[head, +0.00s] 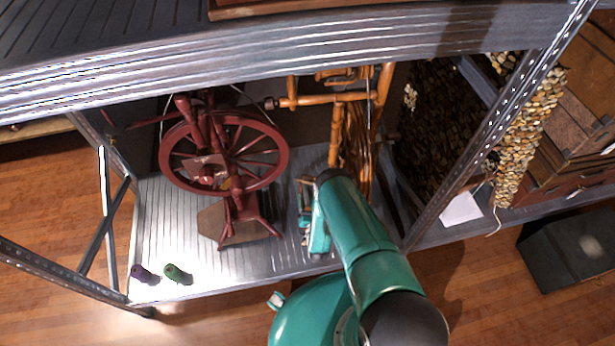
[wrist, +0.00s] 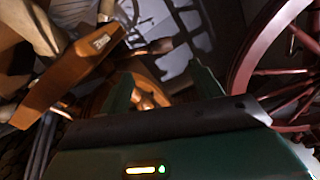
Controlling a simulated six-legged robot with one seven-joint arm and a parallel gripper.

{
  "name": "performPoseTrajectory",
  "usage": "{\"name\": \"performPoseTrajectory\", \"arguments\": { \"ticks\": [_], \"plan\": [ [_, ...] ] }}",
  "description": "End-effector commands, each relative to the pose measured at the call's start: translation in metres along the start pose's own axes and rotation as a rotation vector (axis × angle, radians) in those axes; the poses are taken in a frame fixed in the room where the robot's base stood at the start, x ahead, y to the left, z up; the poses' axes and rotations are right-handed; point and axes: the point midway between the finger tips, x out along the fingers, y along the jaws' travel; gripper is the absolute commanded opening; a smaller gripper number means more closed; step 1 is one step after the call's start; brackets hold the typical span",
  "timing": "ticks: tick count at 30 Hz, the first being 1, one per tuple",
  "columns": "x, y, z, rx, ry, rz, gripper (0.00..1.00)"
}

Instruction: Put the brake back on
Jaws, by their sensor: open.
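A dark red spinning wheel (head: 270,170) stands on the metal shelf, and part of its rim shows at the right of the wrist view (wrist: 243,62). An orange-brown wooden spinning wheel (head: 337,98) stands to its right, partly hidden behind my arm. My gripper (head: 306,208) is low between the two wheels, close to the wooden one. In the wrist view my gripper (wrist: 162,92) has its fingers apart, with wooden parts behind them. An orange wooden block (wrist: 75,80) with a small label is at the left there. I cannot pick out the brake for certain.
Two small spools, one purple (head: 141,273) and one green (head: 177,273), sit at the shelf's front left. The shelf (head: 165,225) is bare around them. A metal post (head: 500,120) and hanging strings of shells (head: 525,140) are at the right. An upper shelf edge (head: 300,70) crosses above.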

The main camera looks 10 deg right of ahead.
Motion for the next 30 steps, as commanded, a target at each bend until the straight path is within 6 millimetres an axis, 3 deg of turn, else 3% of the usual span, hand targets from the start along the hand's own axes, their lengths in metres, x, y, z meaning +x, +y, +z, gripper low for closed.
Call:
{"name": "performPoseTrajectory", "arguments": {
  "ticks": [9, 15, 21, 28, 30],
  "plan": [
    [0.065, 0.0, -0.001, 0.0, 0.003, -0.001, 0.65],
    [0.098, 0.0, 0.0, 0.0, 0.002, 0.0, 0.65],
    [0.111, 0.0, -0.001, 0.0, 0.001, 0.0, 0.65],
    [0.112, 0.0, 0.0, 0.0, 0.0, 0.0, 0.65],
    [0.111, 0.0, 0.0, 0.0, 0.0, 0.0, 0.51]
  ]
}}
